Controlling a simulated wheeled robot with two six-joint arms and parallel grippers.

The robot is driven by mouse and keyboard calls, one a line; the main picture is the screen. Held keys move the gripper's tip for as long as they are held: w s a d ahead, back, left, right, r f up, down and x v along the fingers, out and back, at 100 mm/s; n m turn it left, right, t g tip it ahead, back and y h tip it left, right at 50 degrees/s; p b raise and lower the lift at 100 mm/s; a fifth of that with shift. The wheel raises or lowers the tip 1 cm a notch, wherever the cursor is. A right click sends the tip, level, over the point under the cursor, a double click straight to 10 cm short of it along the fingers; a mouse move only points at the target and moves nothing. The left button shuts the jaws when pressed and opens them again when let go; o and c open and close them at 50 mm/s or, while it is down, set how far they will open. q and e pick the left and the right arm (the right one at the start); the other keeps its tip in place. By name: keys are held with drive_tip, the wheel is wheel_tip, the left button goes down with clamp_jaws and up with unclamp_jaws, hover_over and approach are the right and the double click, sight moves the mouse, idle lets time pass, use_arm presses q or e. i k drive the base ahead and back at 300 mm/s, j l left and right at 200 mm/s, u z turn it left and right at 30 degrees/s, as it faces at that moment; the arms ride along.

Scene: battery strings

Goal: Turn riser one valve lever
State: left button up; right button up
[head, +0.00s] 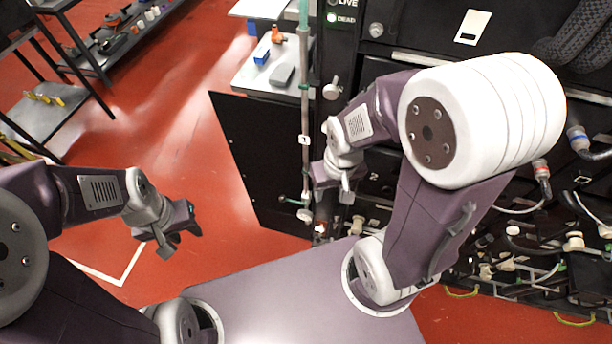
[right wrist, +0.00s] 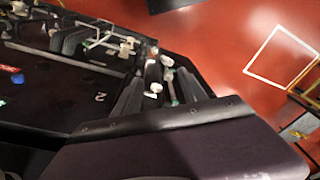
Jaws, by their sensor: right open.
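Riser one is a thin vertical pipe (head: 304,100) with a white tag marked 1, on the near corner of the black rack in the head view. Low on it is a valve with a thin lever (head: 288,199), green at its tip, and a white round knob (head: 305,215). My right gripper (head: 335,186) is open beside the pipe, just right of the valve; contact cannot be told. In the right wrist view, white knobs and a green-tipped piece (right wrist: 171,92) show between the dark fingers of the right gripper (right wrist: 162,88). My left gripper (head: 168,232) appears open and empty over the floor.
The black rack (head: 270,155) fills the right side, with hoses and fittings low down. A shelf (head: 250,72) with a blue block (head: 262,55) and a grey block sits behind the pipe. Red floor (head: 170,130) is free at left; a bench (head: 50,105) stands beyond.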

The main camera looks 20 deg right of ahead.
sight(282, 198)
drive_tip(key=i+j+z, duration=0.25)
drive_tip(key=j+z, duration=0.2)
drive_tip(key=i+j+z, duration=0.25)
drive_tip(key=j+z, duration=0.2)
drive_tip(key=i+j+z, duration=0.1)
drive_tip(key=j+z, duration=0.75)
drive_tip(key=j, duration=0.15)
drive_tip(key=j+z, duration=0.45)
drive_tip(key=k+j+z, duration=0.15)
drive_tip(key=j+z, duration=0.3)
drive_tip(key=j, duration=0.15)
drive_tip(key=k+j+z, duration=0.25)
drive_tip(key=j+z, duration=0.2)
drive_tip(key=k+j+z, duration=0.25)
drive_tip(key=j+z, duration=0.2)
